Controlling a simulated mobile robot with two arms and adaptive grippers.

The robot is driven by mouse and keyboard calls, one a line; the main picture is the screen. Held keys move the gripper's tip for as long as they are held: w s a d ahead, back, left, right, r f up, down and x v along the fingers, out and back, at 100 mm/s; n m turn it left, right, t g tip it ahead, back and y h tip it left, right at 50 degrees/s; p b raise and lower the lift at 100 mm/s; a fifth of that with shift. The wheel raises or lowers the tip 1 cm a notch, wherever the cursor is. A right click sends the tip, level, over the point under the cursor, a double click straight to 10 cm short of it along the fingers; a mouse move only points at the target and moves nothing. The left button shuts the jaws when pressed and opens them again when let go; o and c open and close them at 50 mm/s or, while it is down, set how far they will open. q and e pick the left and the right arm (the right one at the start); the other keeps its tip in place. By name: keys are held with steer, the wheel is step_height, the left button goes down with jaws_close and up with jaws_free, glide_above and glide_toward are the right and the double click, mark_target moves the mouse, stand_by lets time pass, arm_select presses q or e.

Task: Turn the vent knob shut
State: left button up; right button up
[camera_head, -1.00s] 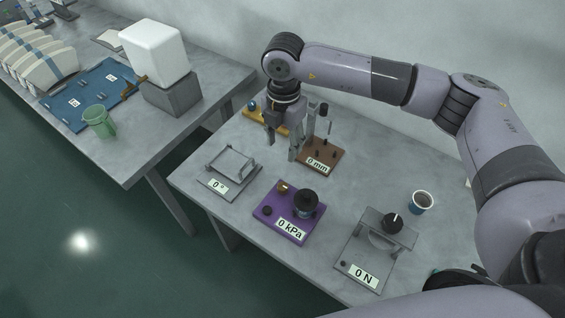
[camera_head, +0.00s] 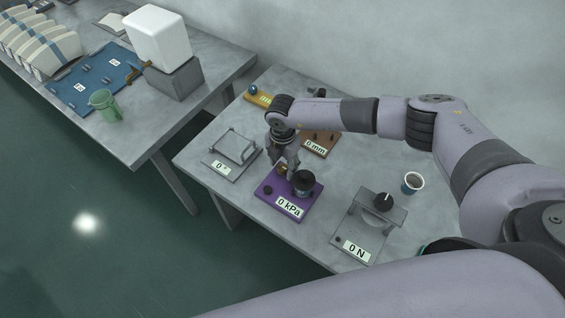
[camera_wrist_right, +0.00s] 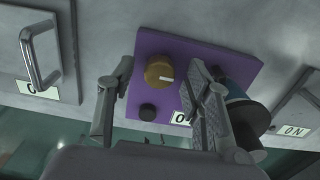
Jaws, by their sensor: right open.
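The brass vent knob (camera_wrist_right: 159,72) sits on the purple 0 kPa plate (camera_head: 271,205); a white mark shows on the knob's right side in the right wrist view. In the head view the knob (camera_head: 282,170) is mostly hidden by my right gripper. My right gripper (camera_head: 284,173) is open above the purple plate. In the right wrist view its fingers (camera_wrist_right: 150,95) stand on either side of the knob, apart from it. A dark round chamber (camera_head: 304,181) stands on the plate right of the knob. My left gripper is not in view.
A small black knob (camera_wrist_right: 147,112) is on the purple plate. The 0° fixture (camera_head: 232,153) is to the left, the 0 N press (camera_head: 369,222) to the right. The brown 0 mm base (camera_head: 325,141) is behind. A cup (camera_head: 412,183) stands at the right.

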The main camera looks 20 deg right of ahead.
steer(key=shift+f, duration=0.35)
steer(key=shift+c, duration=0.3)
jaws_close()
